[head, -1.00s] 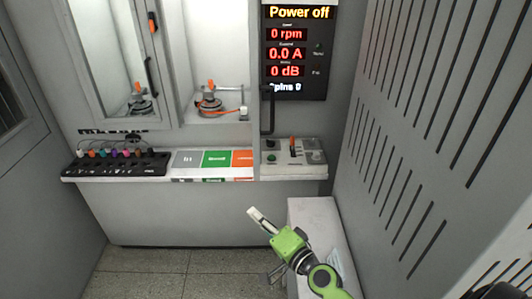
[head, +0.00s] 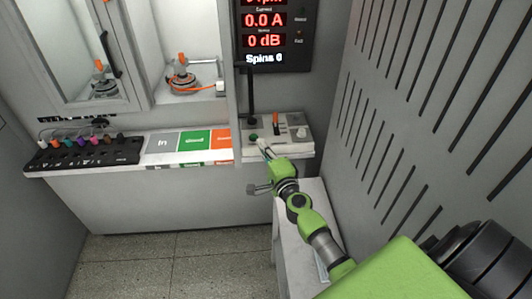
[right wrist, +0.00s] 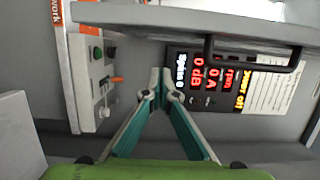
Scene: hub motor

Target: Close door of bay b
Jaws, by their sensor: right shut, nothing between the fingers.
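The right-hand bay stands open, with a motor (head: 181,81) and orange cable inside. A pale door panel (right wrist: 185,14) with a black bar handle (right wrist: 252,62) crosses the top of the right wrist view. In the head view the upright black handle (head: 250,92) stands beside the open bay, and the panel there looks nearly edge-on. No bay letter is readable. My right gripper (head: 263,145) is shut and empty, in front of the control box and below the handle. It also shows in the right wrist view (right wrist: 161,80), apart from the handle. My left gripper is out of view.
The left-hand bay (head: 92,45) has a framed front with its own dark handle. A control box (head: 280,131) with buttons and an orange lever is just beyond my right gripper. A slotted grey wall (head: 420,120) rises close on the right. Floor at lower left is clear.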

